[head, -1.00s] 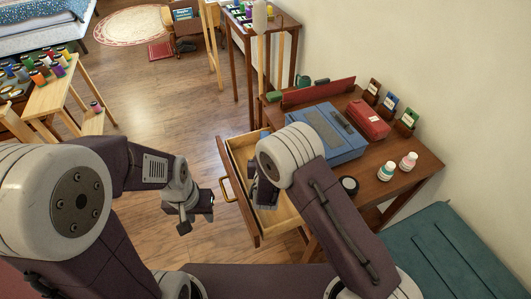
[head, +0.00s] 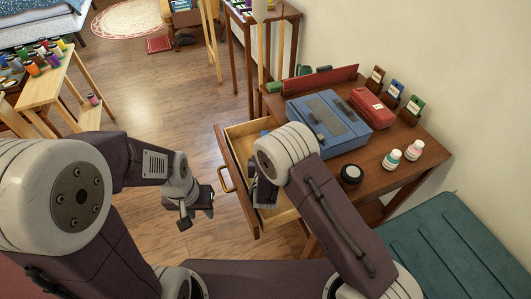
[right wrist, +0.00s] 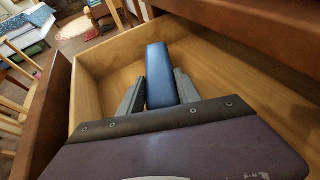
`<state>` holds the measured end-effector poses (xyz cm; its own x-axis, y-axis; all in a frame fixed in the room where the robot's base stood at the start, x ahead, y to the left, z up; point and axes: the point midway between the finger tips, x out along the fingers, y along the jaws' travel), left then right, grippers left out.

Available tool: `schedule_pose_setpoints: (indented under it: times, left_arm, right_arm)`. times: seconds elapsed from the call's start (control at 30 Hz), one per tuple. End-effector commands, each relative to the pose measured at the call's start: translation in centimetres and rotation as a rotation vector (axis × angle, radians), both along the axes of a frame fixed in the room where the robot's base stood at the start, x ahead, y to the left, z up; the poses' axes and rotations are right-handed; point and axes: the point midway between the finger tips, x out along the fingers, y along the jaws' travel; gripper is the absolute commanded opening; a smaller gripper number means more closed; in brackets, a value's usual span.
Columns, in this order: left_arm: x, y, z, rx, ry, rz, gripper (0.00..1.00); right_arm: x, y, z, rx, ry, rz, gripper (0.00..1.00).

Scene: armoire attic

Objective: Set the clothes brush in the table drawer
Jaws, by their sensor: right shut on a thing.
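The table drawer (head: 232,165) is pulled out from the wooden table (head: 402,172). My right gripper (right wrist: 160,88) is shut on the blue clothes brush (right wrist: 158,68), which stands out between its two grey fingers. In the right wrist view the brush is within the drawer's walls (right wrist: 110,62), over its bare wooden floor. I cannot tell whether it touches the floor.
On the table stand a blue case (head: 327,122), a red box (head: 372,107), two small bottles (head: 403,156) and a dark round jar (head: 351,174). A teal bench (head: 440,245) is at right. A stool with spools (head: 45,85) is at left. The floor between is clear.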

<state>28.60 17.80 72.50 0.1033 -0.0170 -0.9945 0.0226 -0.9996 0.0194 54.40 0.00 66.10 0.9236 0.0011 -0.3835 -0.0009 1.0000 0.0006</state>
Motion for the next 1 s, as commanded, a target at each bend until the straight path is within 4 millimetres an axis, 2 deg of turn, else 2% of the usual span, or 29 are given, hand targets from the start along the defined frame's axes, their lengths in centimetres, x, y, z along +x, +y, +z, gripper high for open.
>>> schedule_pose_setpoints:
  times: [0.4,0.43,0.5,0.83,1.0]
  left_arm:
    - [0.0,0.0,-0.9,0.0,0.0,0.0,0.36]
    - [0.0,0.0,-0.8,0.0,0.0,0.0,0.36]
    - [0.0,0.0,-0.8,0.0,0.0,0.0,0.36]
    - [0.0,0.0,-0.6,0.0,0.0,0.0,0.36]
    - [0.0,0.0,1.8,0.0,0.0,0.0,0.36]
  right_arm:
    - [0.0,0.0,-0.9,0.0,-0.001,0.0,0.0]
    - [0.0,0.0,-0.9,0.0,-0.001,0.0,0.45]
    - [0.0,0.0,-0.8,0.0,-0.001,0.0,0.65]
    - [0.0,0.0,-0.6,0.0,0.001,0.0,0.65]
    - [0.0,0.0,2.2,0.0,-0.001,0.0,0.65]
